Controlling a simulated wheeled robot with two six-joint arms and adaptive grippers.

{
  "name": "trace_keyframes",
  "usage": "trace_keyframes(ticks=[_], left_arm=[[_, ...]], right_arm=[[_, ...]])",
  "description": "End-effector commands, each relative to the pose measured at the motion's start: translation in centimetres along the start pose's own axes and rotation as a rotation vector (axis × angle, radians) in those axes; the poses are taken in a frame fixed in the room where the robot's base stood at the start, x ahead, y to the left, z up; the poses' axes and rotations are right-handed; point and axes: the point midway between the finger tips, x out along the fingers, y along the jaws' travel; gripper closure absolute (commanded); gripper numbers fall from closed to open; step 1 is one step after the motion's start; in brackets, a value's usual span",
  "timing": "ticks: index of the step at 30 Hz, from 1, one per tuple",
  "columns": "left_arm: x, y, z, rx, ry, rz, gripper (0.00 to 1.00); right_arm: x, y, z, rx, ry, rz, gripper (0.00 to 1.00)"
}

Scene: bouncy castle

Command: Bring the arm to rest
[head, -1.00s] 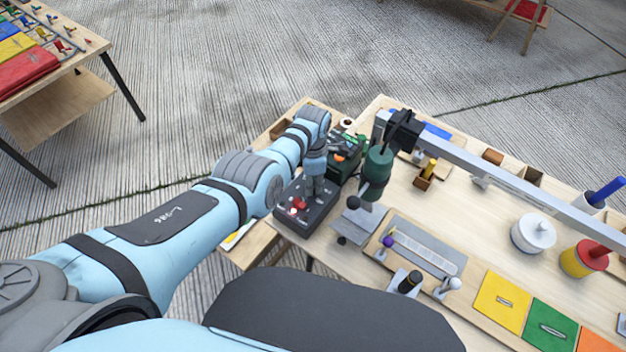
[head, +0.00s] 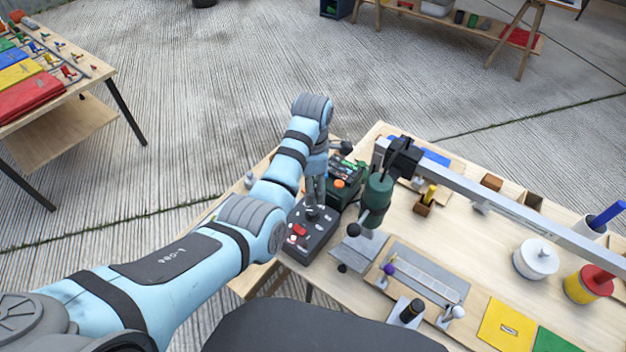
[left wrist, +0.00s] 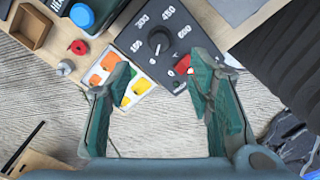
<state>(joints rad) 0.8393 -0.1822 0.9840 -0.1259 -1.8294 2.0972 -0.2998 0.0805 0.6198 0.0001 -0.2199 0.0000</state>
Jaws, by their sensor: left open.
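My left arm reaches in from the left in the head view. Its gripper (head: 315,190) points down above the dark control box (head: 308,238), partly hidden by the wrist. In the left wrist view the gripper (left wrist: 160,85) has its two green-padded fingers spread apart with nothing between them. The control box there shows a numbered dial (left wrist: 180,58) and a red part beyond the fingers. The gripper appears apart from the box. My right gripper is not in view.
A white round container (head: 536,260) stands further right. Another table (head: 60,130) is far left. Open floor lies between.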

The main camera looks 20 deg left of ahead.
Motion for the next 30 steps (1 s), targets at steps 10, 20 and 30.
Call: trace_keyframes(ticks=[10, 20, 30], left_arm=[[-2.1, 0.0, 0.0, 0.0, 0.0, 0.0, 0.53], [-1.7, -0.1, -0.2, 0.012, -0.001, 0.0, 0.53], [9.6, -8.3, -12.1, 0.849, 0.028, 0.144, 0.53]], right_arm=[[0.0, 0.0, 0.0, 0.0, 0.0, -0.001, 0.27], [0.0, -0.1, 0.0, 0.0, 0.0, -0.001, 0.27], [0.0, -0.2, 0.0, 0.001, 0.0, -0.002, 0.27]])
